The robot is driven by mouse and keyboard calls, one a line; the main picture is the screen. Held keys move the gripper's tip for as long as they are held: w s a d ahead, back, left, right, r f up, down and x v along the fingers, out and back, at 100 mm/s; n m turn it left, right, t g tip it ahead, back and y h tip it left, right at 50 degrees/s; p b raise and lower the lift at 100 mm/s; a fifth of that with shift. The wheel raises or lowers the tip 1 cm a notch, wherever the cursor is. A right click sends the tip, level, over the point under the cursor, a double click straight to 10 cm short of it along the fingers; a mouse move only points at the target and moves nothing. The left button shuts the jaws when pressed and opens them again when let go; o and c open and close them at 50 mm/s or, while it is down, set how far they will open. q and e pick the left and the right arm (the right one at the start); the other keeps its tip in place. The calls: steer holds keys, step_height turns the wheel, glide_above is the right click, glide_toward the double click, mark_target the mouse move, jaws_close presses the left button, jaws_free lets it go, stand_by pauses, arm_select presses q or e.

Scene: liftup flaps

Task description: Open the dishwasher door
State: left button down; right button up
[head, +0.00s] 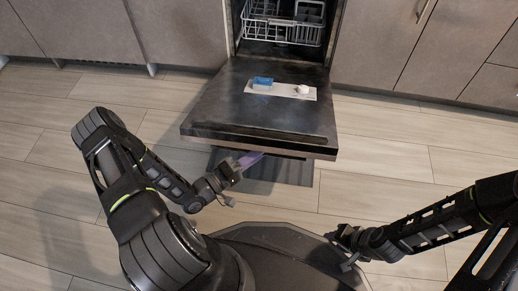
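The dishwasher door (225,100) is folded down and lies about level, its front edge toward me. Its inner face is dark, with a pale panel holding a blue block and a small white cap. My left gripper (238,180) is just in front of and below the door's front edge, near its middle; its fingers look spread, with nothing between them. I cannot tell whether it touches the door. My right gripper (346,249) is low at the right, apart from the door, with its fingers spread and empty.
A white wire rack (280,32) sits inside the open dishwasher. Grey cabinets (180,30) flank it on both sides. A dark patch, possibly shadow, lies under the door's front. The wooden floor (400,150) is clear on the right and left.

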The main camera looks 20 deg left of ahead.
arm_select(q)
steer(key=shift+w+a, duration=0.15)
steer(key=c, duration=1.5)
jaws_free()
steer(key=shift+o, duration=0.2)
steer(key=p+v, duration=0.2)
steer(key=v, duration=0.5)
steer(key=shift+s, duration=0.35)
steer(key=shift+a+f, duration=0.1)
steer(key=shift+a, duration=0.05)
